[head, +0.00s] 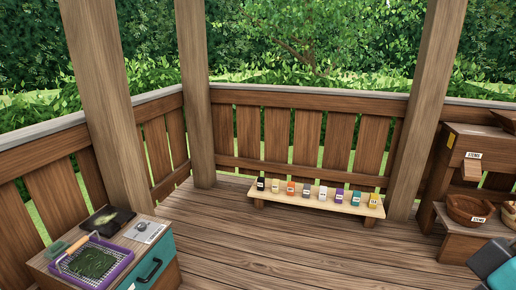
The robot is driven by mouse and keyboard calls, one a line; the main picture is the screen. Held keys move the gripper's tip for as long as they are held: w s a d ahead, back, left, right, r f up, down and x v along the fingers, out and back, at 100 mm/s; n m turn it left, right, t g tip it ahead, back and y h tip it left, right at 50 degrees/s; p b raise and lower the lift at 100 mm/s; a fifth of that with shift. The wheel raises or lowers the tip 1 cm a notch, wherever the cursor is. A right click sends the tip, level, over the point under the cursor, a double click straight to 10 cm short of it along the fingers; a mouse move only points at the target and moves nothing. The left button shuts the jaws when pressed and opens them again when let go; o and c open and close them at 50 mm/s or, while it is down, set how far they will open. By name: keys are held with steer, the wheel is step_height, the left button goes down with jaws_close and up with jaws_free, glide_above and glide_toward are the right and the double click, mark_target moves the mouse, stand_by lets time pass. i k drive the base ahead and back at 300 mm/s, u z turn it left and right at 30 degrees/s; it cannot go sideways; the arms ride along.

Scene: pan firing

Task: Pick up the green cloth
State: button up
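A small flat green piece (57,249), which looks like the green cloth, lies at the left back edge of the top of a low wooden cabinet (165,270). It is small, so I cannot make out its folds. A purple-rimmed mesh tray (122,262) holding dark green leaves sits just right of it on the same top. A grey block, apparently part of my arm, shows at the lower right corner, far from the cabinet. The fingers of my gripper are not visible.
A black mat (107,219) and a grey scale-like plate (145,231) share the cabinet top. A low bench (318,203) with several labelled jars stands along the back railing. Wooden bowls (469,209) sit on a stand at right. The middle plank floor is clear.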

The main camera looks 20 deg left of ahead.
mark_target(59, 247)
steer(key=u, duration=0.3)
steer(key=i, duration=1.65)
steer(key=u, duration=1.4)
steer(key=i, duration=1.1)
steer(key=u, duration=1.4)
steer(key=i, duration=0.7)
steer(key=u, duration=0.2)
